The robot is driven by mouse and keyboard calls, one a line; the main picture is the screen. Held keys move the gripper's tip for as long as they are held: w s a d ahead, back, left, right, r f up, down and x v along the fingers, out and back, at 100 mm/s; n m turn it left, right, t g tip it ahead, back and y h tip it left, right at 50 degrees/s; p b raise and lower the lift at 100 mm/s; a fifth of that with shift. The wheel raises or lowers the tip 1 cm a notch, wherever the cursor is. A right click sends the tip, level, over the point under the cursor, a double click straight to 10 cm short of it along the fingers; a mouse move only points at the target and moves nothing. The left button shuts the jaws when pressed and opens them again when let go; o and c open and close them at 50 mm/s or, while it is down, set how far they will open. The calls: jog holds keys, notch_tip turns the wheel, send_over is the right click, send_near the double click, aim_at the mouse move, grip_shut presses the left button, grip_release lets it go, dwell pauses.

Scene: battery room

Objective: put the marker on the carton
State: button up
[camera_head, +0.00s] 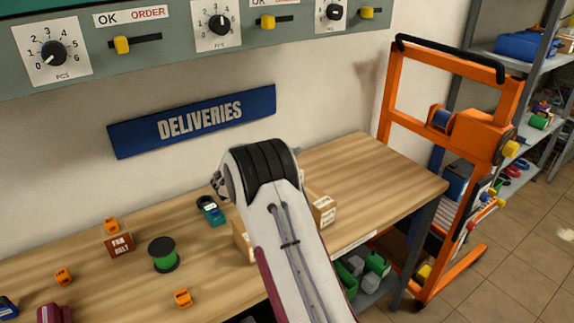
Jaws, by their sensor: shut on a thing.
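My arm's pale link fills the middle of the view and hides my gripper and whatever it holds. I cannot make out the marker anywhere. Brown cardboard shows on both sides of my arm on the wooden bench: a carton face with a small printed label (324,209) on the right, and a plain brown piece (242,241) on the left. I cannot tell whether these are one carton or two, since my arm covers the part between.
On the bench (375,180) stand a teal device (210,210), a green spool (163,254), a brown fan belt box (119,243) and small orange items. An orange trolley (467,140) stands to the right. The bench's right end is clear.

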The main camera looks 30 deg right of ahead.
jog(key=shift+f, duration=0.45)
jog(key=shift+f, duration=0.1)
jog(key=shift+f, duration=1.8)
jog(key=shift+f, duration=0.15)
jog(key=o, duration=1.2)
jog(key=shift+r, duration=0.2)
jog(key=shift+v, duration=3.75)
